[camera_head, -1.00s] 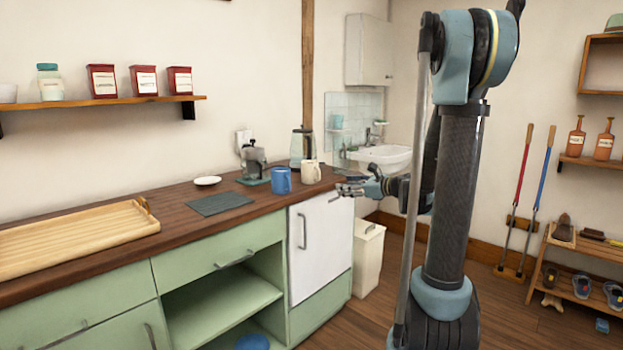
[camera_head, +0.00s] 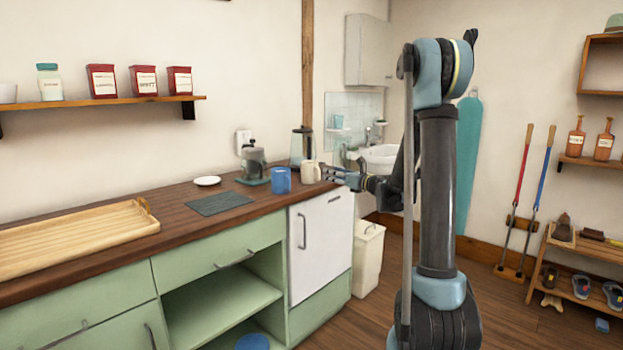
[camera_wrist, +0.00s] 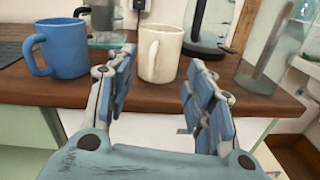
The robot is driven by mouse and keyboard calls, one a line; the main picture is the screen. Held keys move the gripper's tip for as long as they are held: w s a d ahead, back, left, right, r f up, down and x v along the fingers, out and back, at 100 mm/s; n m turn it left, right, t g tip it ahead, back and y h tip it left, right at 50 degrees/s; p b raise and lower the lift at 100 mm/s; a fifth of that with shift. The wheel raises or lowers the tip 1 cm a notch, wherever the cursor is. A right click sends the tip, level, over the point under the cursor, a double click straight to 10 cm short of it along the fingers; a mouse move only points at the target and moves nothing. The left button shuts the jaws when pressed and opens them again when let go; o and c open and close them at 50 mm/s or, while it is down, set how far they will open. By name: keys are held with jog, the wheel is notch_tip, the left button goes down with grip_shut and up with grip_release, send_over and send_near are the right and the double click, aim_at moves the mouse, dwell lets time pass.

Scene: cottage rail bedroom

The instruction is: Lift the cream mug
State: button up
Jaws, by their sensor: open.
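The cream mug (camera_head: 309,172) stands upright on the wooden counter (camera_head: 172,216), near its right end. It also shows in the wrist view (camera_wrist: 160,54), ahead of the gap between my fingers, with its handle toward the near side. My gripper (camera_head: 330,172) is at the counter's right edge, just right of the mug. In the wrist view my gripper (camera_wrist: 158,90) is open and empty, its fingers on either side of the line to the mug. The left fingertip overlaps the view close to the mug; contact cannot be told.
A blue mug (camera_head: 281,180) stands just left of the cream mug. A kettle-like glass vessel (camera_head: 301,145) and a grey coffee maker (camera_head: 253,163) stand behind. A glass jar (camera_wrist: 262,62) is at the right in the wrist view. A tray (camera_head: 75,238) lies far left.

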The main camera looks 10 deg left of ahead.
aim_at(312, 173)
jog(key=shift+x, duration=4.1)
jog(key=shift+r, duration=0.1)
jog(key=shift+c, duration=0.6)
grip_shut()
